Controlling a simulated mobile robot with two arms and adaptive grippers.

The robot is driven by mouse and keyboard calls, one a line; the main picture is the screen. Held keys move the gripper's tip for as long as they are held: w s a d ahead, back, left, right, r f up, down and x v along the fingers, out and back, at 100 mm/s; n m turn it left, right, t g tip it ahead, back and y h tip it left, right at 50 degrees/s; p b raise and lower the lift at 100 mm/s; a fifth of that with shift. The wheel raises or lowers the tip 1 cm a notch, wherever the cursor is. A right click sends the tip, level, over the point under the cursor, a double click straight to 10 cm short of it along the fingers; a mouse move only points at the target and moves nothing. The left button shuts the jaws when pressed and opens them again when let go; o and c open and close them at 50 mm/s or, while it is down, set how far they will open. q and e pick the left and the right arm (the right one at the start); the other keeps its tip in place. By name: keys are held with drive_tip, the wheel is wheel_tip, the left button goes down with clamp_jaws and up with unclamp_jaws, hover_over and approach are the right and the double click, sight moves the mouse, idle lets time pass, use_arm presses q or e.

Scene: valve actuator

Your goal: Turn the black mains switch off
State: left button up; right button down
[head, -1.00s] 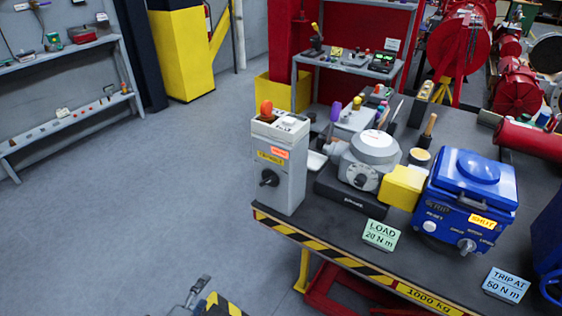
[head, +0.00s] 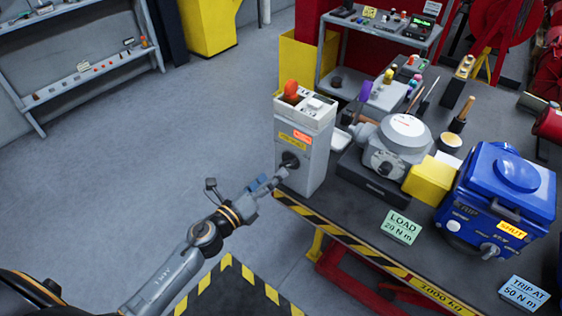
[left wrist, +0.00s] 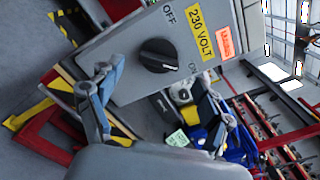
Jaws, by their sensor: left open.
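The black mains switch (head: 289,160) is a round rotary knob on the front of a grey box (head: 318,150). In the left wrist view the knob (left wrist: 158,55) shows whole, with OFF and ON printed on either side and a yellow 230 VOLT label above. My left gripper (head: 272,181) is in front of the box, close to the knob. In the left wrist view the gripper (left wrist: 160,105) has its fingers spread wide, with nothing between them; the knob lies ahead of the gap. My right gripper is not in view.
An orange lamp (head: 291,88) tops the box. The box stands at the corner of the dark bench (head: 375,225), with a grey actuator (head: 400,145), a yellow block (head: 431,180) and a blue unit (head: 500,190) to its right. Floor to the left is clear.

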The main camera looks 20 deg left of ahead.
sight(284, 164)
use_arm(q)
drive_tip(key=shift+p+x, duration=0.3)
drive_tip(key=shift+x, duration=2.05)
drive_tip(key=c, duration=1.2)
drive_tip(key=shift+o, duration=0.2)
